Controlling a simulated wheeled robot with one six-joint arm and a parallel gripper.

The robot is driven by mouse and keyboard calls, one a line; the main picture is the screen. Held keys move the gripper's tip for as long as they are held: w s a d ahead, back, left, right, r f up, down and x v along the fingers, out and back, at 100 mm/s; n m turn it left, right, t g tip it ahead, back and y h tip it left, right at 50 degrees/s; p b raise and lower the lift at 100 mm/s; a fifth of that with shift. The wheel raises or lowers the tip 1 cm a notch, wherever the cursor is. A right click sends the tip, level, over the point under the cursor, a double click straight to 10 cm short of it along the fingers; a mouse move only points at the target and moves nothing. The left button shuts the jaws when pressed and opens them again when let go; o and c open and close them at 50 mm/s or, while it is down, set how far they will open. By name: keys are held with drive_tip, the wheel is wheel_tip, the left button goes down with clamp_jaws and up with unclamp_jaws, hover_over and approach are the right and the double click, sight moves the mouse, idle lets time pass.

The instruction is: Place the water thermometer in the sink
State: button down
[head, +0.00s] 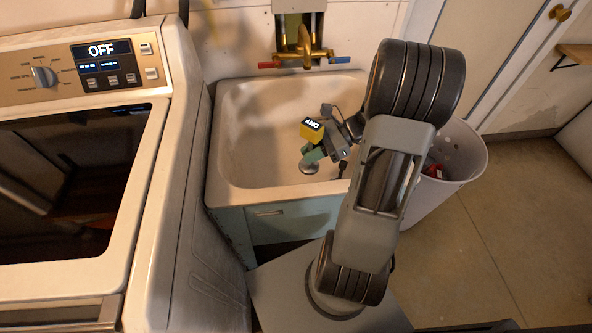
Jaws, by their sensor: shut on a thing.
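The water thermometer (311,129) looks like a yellow block with a dark face reading "DRY", shown upside down. A green part (312,154) shows just below it, and I take it to belong to the same thing. My gripper (327,141) is shut on the thermometer over the basin of the white sink (245,125). The gripper and wrist hide part of the thermometer. A grey disc (308,168) shows below the green part; I cannot tell whether it is the drain or part of the thermometer. The height above the basin floor is unclear.
A brass faucet (304,50) with red and blue handles is on the wall behind the sink. A washer or dryer (180,150) reading "OFF" stands close on the left. A pale bin (460,155) stands right of the sink. The basin's left side is clear.

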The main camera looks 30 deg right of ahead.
sight(309, 169)
wheel_tip(309, 169, down, 8)
drive_tip(key=b, duration=0.5)
drive_tip(key=shift+r, duration=0.15)
drive_tip(key=w+a+f+b, duration=0.1)
drive_tip(key=w+a+f, duration=0.1)
drive_tip(key=w+f, duration=0.1)
drive_tip(key=w+a+f+b, duration=0.1)
drive_tip(key=w+a+f, duration=0.2)
drive_tip(key=w, duration=0.1)
drive_tip(key=w+a+f+b, duration=0.2)
drive_tip(key=w+f, duration=0.2)
drive_tip(key=shift+w+a, duration=0.2)
drive_tip(key=shift+a, duration=0.1)
drive_tip(key=shift+w+a+f+b, duration=0.15)
drive_tip(key=shift+f+b, duration=0.4)
drive_tip(key=shift+f, duration=1.05)
drive_tip(key=shift+f, duration=0.2)
drive_tip(key=c, duration=1.1)
unclamp_jaws()
drive_tip(key=shift+c, duration=0.2)
